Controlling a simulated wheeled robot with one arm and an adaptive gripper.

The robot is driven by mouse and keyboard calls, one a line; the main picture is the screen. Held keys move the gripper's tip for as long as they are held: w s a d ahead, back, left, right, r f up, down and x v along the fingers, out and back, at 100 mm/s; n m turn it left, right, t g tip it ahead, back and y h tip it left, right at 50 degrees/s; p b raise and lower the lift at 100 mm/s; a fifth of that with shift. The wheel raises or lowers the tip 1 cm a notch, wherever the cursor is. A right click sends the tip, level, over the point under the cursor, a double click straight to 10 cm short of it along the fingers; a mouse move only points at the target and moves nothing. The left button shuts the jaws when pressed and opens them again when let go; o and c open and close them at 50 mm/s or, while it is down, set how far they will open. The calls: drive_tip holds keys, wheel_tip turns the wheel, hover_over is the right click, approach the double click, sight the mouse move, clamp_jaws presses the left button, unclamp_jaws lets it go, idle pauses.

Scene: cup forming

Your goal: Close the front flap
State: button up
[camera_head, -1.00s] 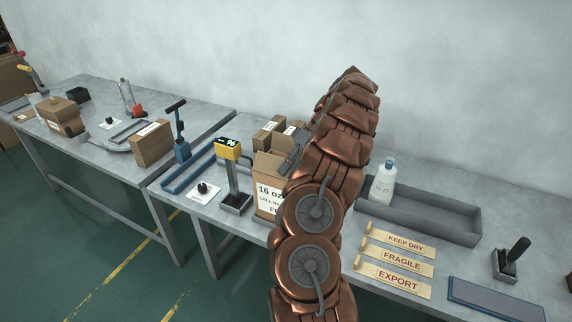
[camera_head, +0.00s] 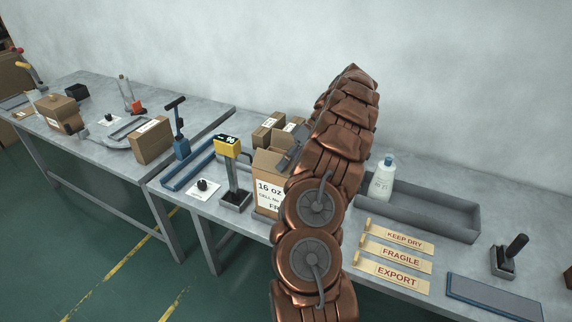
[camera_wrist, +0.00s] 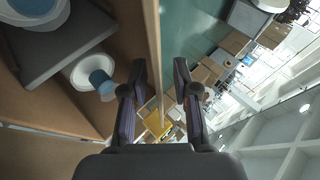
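The cardboard carton (camera_head: 268,193) with the "16 oz" label stands on the near table, partly hidden behind my arm. In the wrist view its brown inside (camera_wrist: 110,30) fills the left, with white and blue round items (camera_wrist: 92,72) and a grey panel (camera_wrist: 62,45) in it. A thin cardboard edge (camera_wrist: 153,50), which looks like a carton wall or flap, runs down between my fingers. My gripper (camera_wrist: 160,85) has its two dark fingers apart, one on each side of that edge. I cannot tell whether either finger touches it. The head view hides the fingertips behind my arm.
A yellow-topped scale post (camera_head: 228,147) stands close left of the carton. Small brown boxes (camera_head: 268,130) are behind it. A grey tray (camera_head: 430,212) with a white bottle (camera_head: 382,178) and the label plates (camera_head: 390,255) lie to the right.

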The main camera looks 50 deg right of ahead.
drive_tip(key=shift+a+b, duration=0.1)
drive_tip(key=shift+b, duration=0.35)
drive_tip(key=shift+a+r+h+b, duration=0.15)
drive_tip(key=shift+a+h+b, duration=0.1)
drive_tip(key=shift+h+b, duration=1.05)
